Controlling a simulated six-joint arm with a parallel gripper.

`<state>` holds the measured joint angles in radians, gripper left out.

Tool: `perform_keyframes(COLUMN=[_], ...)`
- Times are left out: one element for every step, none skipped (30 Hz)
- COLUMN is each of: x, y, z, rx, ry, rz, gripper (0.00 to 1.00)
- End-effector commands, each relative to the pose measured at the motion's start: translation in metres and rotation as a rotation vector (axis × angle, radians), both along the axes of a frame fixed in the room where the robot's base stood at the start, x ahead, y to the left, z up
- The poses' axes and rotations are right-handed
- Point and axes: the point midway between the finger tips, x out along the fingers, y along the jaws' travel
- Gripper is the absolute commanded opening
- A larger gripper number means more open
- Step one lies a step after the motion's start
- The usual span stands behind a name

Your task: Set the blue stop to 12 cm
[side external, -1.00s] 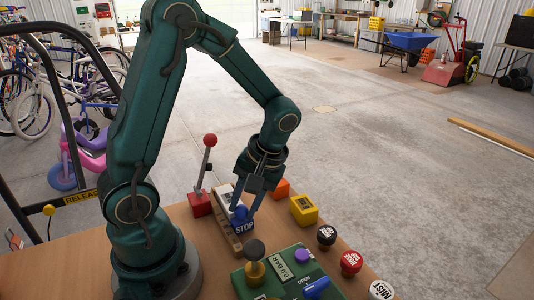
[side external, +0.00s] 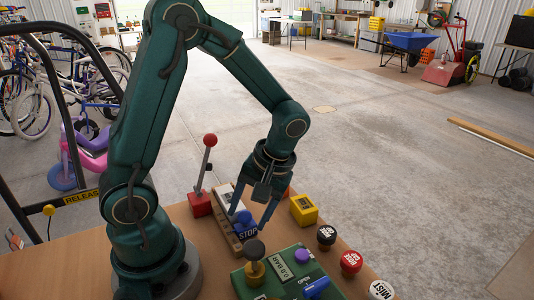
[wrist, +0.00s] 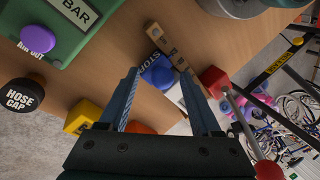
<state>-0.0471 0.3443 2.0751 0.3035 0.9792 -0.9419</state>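The blue stop (side external: 247,232), with a STOP label on its face, sits on a wooden rail (side external: 236,246) on the workbench. In the wrist view the stop (wrist: 158,74) shows beyond and between my fingertips, beside the wooden rail (wrist: 169,44). My gripper (side external: 249,217) is open, its two fingers spread around or just above the stop; I cannot tell whether either touches it. It also shows open in the wrist view (wrist: 160,75). A white plate (side external: 228,196) lies by the rail's far end. Scale marks are too small to read.
A red-knobbed lever (side external: 208,158) on a red base stands left of the rail. A green panel (side external: 285,272) with a dark knob sits in front. A yellow block (side external: 303,210), an orange block and several round caps are to the right.

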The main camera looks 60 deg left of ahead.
Motion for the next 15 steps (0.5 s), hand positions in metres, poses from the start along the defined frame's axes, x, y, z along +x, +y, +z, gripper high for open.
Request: perform_keyframes(x=[0.000, 0.000, 0.000, 0.000, 0.001, 0.002, 0.003, 0.004, 0.005, 0.006, 0.007, 0.009, 0.009, 0.011, 0.011], y=[0.000, 0.000, 0.000, 0.000, 0.000, -0.001, -0.001, -0.002, -0.004, -0.005, -0.006, -0.007, -0.008, -0.009, -0.010], z=[0.000, 0.000, 0.000, 0.001, 0.002, 0.005, 0.008, 0.011, 0.016, 0.021, 0.025, 0.030, 0.033, 0.036, 0.040], rx=[0.001, 0.001, 0.001, 0.001, 0.001, 0.002, 0.002, 0.002, 0.001, 0.001, 0.001, 0.001, 0.001, 0.001, 0.001], ry=[0.001, 0.001, 0.001, 0.001, 0.000, -0.002, -0.003, -0.005, -0.004, -0.006, -0.006, -0.006, -0.004, -0.005, -0.004], rz=[0.000, 0.000, 0.000, 0.000, 0.000, -0.001, -0.001, -0.002, -0.001, -0.001, -0.002, -0.002, -0.001, -0.002, -0.001], gripper=[0.65, 0.65, 0.65, 0.65, 0.65, 0.65, 0.65, 0.65, 0.65, 0.65, 0.65, 0.65, 0.65, 0.65, 0.65])
